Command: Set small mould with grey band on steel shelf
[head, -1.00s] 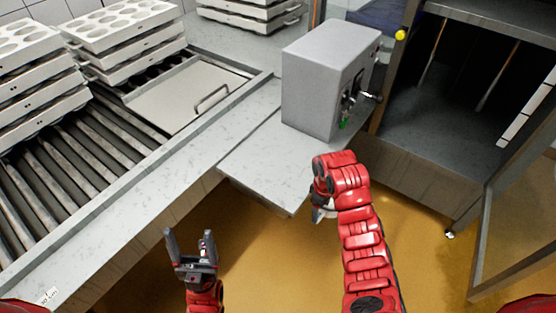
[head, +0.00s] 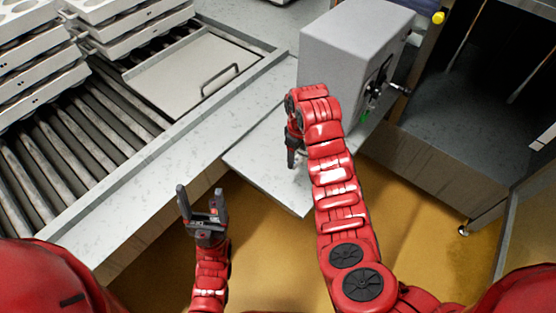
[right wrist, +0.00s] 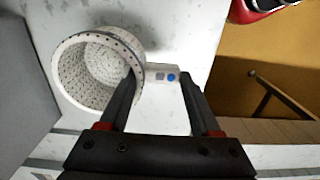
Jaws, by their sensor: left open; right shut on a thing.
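In the right wrist view a small white mould (right wrist: 68,82), round and full of small holes, lies with its open mouth towards the camera. That gripper is shut on the mould there. In the head view my right gripper (head: 296,150) is over the pale shelf (head: 250,158), and the mould is hidden. I cannot tell whether the mould touches the shelf. My left gripper (head: 201,192) is open and empty, over the floor.
A grey box with a crank (head: 350,60) stands beside the shelf. A roller conveyor (head: 95,135) with stacked white trays (head: 130,25) is at the left. A flat lid with a handle (head: 190,75) covers part of it. An open dark cabinet (head: 450,120) is at the right.

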